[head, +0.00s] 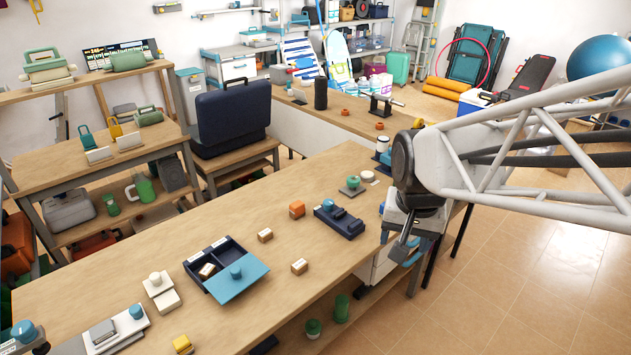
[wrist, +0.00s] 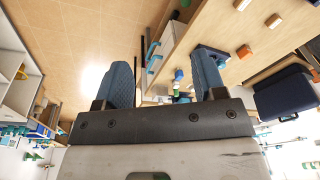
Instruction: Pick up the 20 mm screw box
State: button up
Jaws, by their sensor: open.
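Several small boxes lie on the long wooden table; no size print is legible, so I cannot tell which is the 20 mm screw box. Two brown boxes with pale labels lie mid-table, one farther back (head: 265,235) and one nearer (head: 299,266). Another similar box (head: 207,270) sits inside a dark divided tray (head: 226,245), partly covered by a blue lid. An orange box (head: 296,209) lies farther back. My gripper (head: 404,247) is beyond the table's right edge, apart from all the boxes. In the wrist view its two blue pads (wrist: 165,82) are spread with nothing held.
A dark blue block with a teal knob (head: 339,220) stands between the boxes and my gripper. A white knobbed block (head: 161,291) and a yellow block (head: 182,344) are nearer. A dark case (head: 232,118) stands behind. The table around the two brown boxes is clear.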

jog(key=w+a+f+m, duration=0.3)
jog(key=w+a+f, duration=0.7)
jog(key=w, duration=0.3)
jog(key=m+g, duration=0.2)
jog(key=m, duration=0.1)
send_over(299, 263)
notch_tip(299, 263, down, 14)
jog(key=shift+s+d+f, duration=0.1)
jog(key=shift+s+d, duration=0.05)
jog(key=shift+a+f, duration=0.3)
jog(key=shift+f, duration=0.05)
jog(key=shift+f, duration=1.3)
jog(key=shift+d+f, duration=0.2)
jog(key=shift+f, duration=2.4)
